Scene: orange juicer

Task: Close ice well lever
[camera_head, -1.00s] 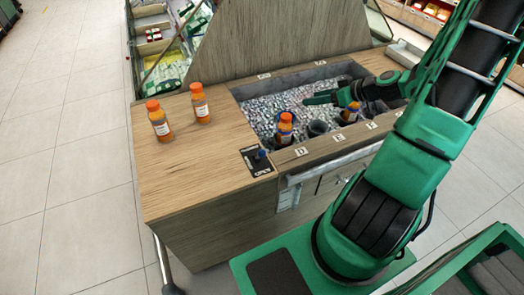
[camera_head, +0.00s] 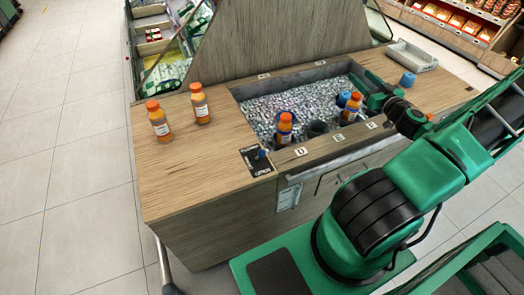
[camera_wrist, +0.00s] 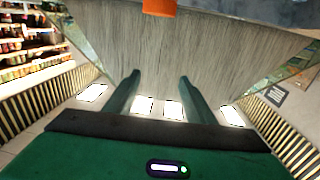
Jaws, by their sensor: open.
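The ice well lever (camera_head: 262,154) is a small blue knob on a black labelled plate (camera_head: 256,160) on the counter's front left, beside the ice well. My gripper (camera_head: 360,84) is over the right end of the ice well, well away from the lever. Its two fingers (camera_wrist: 159,84) are apart in the wrist view, with nothing between them. The wrist view shows a wooden panel and an orange cap (camera_wrist: 159,7) at the top edge, but not the lever.
Two orange juice bottles (camera_head: 201,104) (camera_head: 159,121) stand on the counter's left. Two more (camera_head: 284,130) (camera_head: 350,108) stand in holders along the well's front. A grey tray (camera_head: 412,55) and a blue item (camera_head: 408,79) are at the right. A tall wooden panel (camera_head: 290,35) rises behind.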

